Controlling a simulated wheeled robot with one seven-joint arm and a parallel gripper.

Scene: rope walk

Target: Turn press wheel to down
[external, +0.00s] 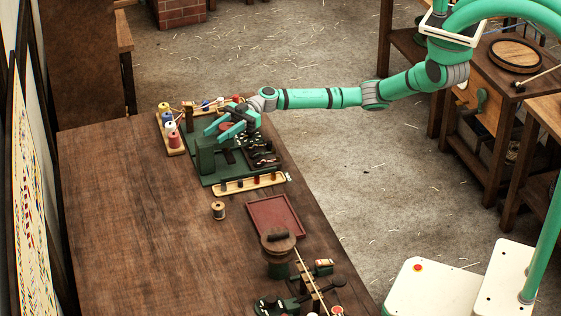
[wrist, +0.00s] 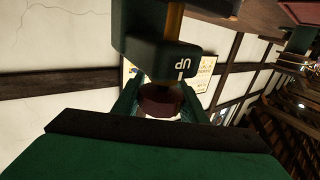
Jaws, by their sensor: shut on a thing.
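The green press (external: 206,158) stands on a green base at the far end of the bench. Its wheel is a small dark red-brown round piece (wrist: 162,101), seen in the wrist view below a green block (wrist: 160,45) marked "UP". My gripper (external: 228,126) reaches in from the right over the press. It is shut on the press wheel, with a finger on each side of it. My arm and fingers partly hide the wheel in the external view. A large dark green part with a black edge (wrist: 150,125) fills the lower wrist view and hides part of the fingers.
A rack of coloured spools (external: 172,140) stands just left of the press. A wooden peg tray (external: 250,184), a loose spool (external: 218,210) and a red tray (external: 276,218) lie nearer. A drum-like device (external: 278,258) stands further forward. The bench's left side is clear.

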